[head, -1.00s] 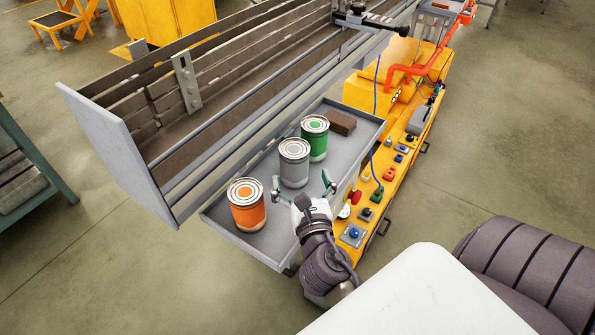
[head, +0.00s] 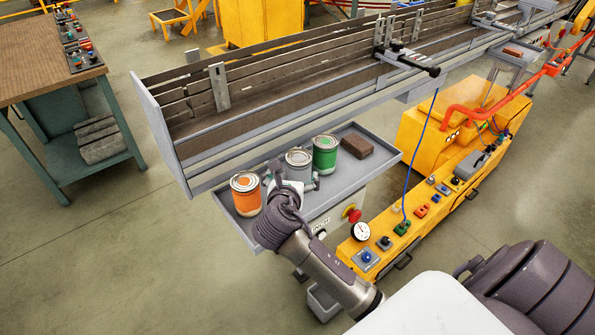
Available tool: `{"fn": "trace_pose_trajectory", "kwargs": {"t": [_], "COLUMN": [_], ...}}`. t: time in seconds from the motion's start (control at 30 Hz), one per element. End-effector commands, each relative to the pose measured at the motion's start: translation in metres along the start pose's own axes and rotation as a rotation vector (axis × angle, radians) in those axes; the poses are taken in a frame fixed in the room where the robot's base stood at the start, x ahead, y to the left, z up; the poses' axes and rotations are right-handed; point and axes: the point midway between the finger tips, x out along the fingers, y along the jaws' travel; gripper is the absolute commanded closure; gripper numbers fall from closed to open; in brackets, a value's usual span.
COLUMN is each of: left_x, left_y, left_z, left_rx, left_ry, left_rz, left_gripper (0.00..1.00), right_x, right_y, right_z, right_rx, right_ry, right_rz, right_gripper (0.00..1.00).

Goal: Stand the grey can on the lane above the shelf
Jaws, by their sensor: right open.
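The grey can (head: 299,158) stands upright on the grey shelf (head: 345,183), between an orange can (head: 246,196) and a green can (head: 325,154). My right gripper (head: 296,176) is open at the near side of the grey can, one finger toward each side. It hides the can's lower part. I cannot tell whether the fingers touch it. The lane (head: 265,113) is the long trough with brown side boards behind and above the shelf. My left gripper is out of view.
A brown block (head: 357,146) lies on the shelf right of the green can. A grey end plate (head: 160,132) closes the lane's left end. A yellow machine (head: 430,210) with buttons stands at the right. A workbench (head: 50,60) stands at the far left.

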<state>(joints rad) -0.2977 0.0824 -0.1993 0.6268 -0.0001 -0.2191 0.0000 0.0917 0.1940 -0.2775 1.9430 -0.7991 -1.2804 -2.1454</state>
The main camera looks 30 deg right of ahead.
Motion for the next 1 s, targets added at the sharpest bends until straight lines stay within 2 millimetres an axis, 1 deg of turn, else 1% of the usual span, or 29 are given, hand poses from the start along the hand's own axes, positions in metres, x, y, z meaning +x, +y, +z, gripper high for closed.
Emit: {"fn": "trace_pose_trajectory", "kwargs": {"t": [0.03, 0.07, 0.17, 0.27, 0.4, 0.5, 0.6, 0.7, 0.8, 1.0], "left_x": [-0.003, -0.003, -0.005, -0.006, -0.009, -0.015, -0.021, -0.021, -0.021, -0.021], "left_y": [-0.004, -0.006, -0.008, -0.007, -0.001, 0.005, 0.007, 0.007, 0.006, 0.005], "left_z": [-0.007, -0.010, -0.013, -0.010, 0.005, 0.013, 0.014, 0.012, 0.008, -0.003], "left_rx": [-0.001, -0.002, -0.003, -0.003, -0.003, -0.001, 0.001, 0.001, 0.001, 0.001], "left_ry": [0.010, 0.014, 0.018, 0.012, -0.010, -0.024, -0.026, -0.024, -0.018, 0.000], "left_rz": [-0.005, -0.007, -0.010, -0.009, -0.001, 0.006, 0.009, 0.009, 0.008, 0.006], "left_gripper": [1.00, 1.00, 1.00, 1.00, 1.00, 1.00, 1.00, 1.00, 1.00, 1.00], "right_x": [0.011, 0.016, 0.033, 0.043, 0.051, 0.064, 0.080, 0.093, 0.099, 0.100], "right_y": [0.000, 0.000, 0.000, 0.000, -0.001, -0.002, -0.004, -0.003, -0.003, -0.003], "right_z": [0.002, 0.002, 0.002, 0.001, 0.002, 0.004, 0.004, 0.002, 0.002, 0.001], "right_rx": [-0.001, 0.000, 0.000, 0.001, 0.002, 0.001, 0.001, 0.001, 0.001, 0.002], "right_ry": [-0.001, -0.001, -0.001, -0.001, -0.001, -0.001, 0.001, -0.001, -0.001, -0.002], "right_rz": [-0.002, -0.002, 0.000, 0.000, 0.001, -0.001, -0.002, 0.000, 0.000, 0.002], "right_gripper": [0.00, 0.00, 0.00, 0.00, 0.00, 0.00, 0.00, 0.00, 0.00, 0.00]}}
